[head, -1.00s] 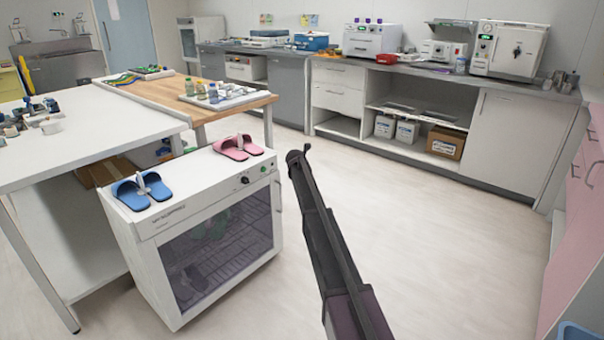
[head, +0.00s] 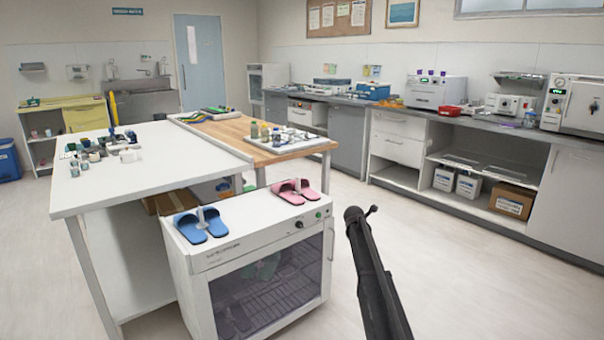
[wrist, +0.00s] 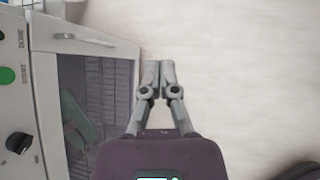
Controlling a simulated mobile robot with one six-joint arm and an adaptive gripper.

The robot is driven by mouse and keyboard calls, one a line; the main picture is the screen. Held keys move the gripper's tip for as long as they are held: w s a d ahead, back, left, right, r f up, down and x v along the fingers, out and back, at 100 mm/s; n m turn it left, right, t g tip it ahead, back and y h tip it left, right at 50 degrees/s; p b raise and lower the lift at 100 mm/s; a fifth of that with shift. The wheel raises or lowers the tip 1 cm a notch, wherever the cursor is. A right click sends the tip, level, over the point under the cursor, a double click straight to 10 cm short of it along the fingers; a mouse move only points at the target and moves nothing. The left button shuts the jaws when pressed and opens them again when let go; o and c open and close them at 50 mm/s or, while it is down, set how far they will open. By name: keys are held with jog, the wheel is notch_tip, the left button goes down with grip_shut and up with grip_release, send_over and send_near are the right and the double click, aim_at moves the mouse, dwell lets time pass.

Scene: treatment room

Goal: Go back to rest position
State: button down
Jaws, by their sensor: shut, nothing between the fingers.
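My gripper (wrist: 155,75) is shut and empty in the wrist view, its fingertips together over bare floor beside the white cabinet. In the head view my dark arm rises from the bottom edge, right of the cabinet. I cannot make out the fingers there. The white cabinet (head: 262,252) has a glass door, closed, with slippers showing dimly inside on racks. A blue pair of slippers (head: 201,226) and a pink pair of slippers (head: 297,190) stand on its top. The cabinet's door and control panel (wrist: 15,75) show at the left of the wrist view.
A white table (head: 150,180) with small items stands left of the cabinet. A wooden-topped table (head: 235,135) with a tray of bottles (head: 290,140) is behind it. A long counter (head: 400,110) with appliances runs along the back right. The floor (head: 450,270) to the right is clear.

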jog(key=s+a+f+m+g+y, duration=0.1)
jog(key=s+a+m+g, duration=0.15)
jog(key=s+m, duration=1.1)
jog(key=s+a+f+m+g+y, duration=0.2)
jog(key=s+a+m, duration=0.2)
jog(key=s, duration=1.8)
jog(key=s+a+f+m+g+y, duration=0.1)
jog(key=s+a+m+g, duration=0.15)
jog(key=s+m, duration=1.05)
jog(key=s+r+n+p, duration=0.1)
jog(key=r+n+p, duration=0.1)
jog(key=r+p, duration=1.3)
jog(key=s+r+n+p, duration=0.2)
jog(key=r+p, duration=1.3)
jog(key=shift+s+a, duration=0.15)
jog(key=shift+s, duration=0.1)
jog(key=shift+a+n, duration=0.1)
jog(key=shift+n, duration=0.15)
